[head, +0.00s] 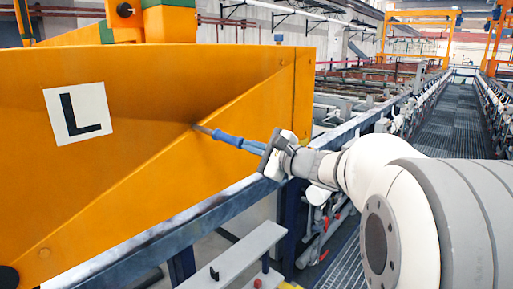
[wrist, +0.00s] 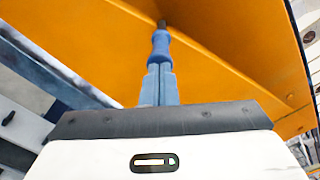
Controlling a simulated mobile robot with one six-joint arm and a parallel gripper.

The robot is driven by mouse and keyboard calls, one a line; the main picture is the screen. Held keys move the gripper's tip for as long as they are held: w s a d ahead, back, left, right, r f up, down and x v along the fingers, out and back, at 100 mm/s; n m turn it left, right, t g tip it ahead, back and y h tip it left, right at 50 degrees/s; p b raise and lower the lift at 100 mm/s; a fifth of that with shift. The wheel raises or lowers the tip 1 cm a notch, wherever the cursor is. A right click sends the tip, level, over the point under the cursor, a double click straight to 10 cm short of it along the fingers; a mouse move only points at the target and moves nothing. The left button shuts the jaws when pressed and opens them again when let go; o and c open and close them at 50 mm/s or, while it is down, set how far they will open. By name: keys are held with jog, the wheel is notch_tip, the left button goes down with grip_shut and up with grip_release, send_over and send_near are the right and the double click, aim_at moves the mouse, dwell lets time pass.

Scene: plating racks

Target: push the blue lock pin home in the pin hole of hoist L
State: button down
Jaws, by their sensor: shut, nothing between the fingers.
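The blue lock pin (head: 228,138) points at the orange face of hoist L (head: 150,85), which bears a white plate with a black L. A length of its grey shaft shows between the blue handle and the orange face; the hole itself cannot be made out. My gripper (head: 245,145) is shut, with its fingertips at the handle's outer end, in line with the pin. In the wrist view the pin (wrist: 160,45) stands straight ahead of my shut fingers (wrist: 158,72). The fingertips look to meet the handle's end, but I cannot tell contact for certain.
A blue-grey rail (head: 215,205) runs below hoist L. A light grey beam (head: 235,258) lies lower in front. A grated walkway (head: 455,120) stretches away at the right. The space around the pin looks clear.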

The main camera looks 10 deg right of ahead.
aim_at(225, 139)
jog(key=shift+b+x, duration=1.35)
jog(key=shift+x, duration=3.7)
dwell(0.4)
jog(key=shift+s, duration=0.1)
